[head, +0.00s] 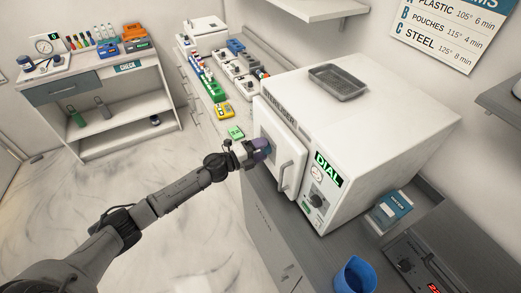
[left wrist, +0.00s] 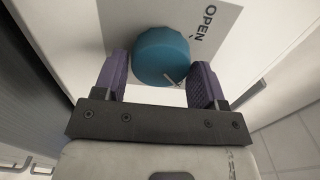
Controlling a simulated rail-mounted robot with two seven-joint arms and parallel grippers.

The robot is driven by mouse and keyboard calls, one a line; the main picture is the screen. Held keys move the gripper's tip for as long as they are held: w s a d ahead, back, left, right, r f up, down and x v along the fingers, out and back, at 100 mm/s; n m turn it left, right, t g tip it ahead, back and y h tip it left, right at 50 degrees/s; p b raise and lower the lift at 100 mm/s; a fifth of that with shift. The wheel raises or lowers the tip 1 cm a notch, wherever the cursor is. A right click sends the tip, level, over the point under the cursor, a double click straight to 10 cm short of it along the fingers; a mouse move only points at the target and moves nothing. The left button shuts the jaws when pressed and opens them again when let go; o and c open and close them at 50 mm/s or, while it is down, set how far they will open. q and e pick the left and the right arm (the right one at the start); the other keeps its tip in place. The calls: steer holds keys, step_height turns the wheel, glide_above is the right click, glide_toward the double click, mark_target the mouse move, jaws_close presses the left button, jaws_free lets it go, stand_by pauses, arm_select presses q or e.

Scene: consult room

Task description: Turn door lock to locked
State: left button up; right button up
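The door lock is a round blue knob (left wrist: 160,52) with a white mark near its lower right edge. It sits on a grey plate (left wrist: 120,15) marked "OPEN" to the right of the knob. My left gripper (left wrist: 160,72) has purple fingers on either side of the knob, with narrow gaps visible, so it looks open around it. In the head view my left gripper (head: 263,149) is at the front of the white sterilizer's door (head: 287,166), and it largely hides the knob. My right gripper is not in view.
The sterilizer (head: 370,120) stands on a grey counter, with a metal tray (head: 338,82) on top. Its door handle (head: 286,178) and dial (head: 317,201) are right of my gripper. A blue cup (head: 354,275) stands in front. The floor at left is clear.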

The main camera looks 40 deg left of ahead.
arm_select(q)
steer(key=shift+o, duration=1.3)
steer(key=b+v, duration=0.1)
steer(key=v, duration=1.2)
steer(key=shift+s+a, duration=0.15)
steer(key=shift+s, duration=0.2)
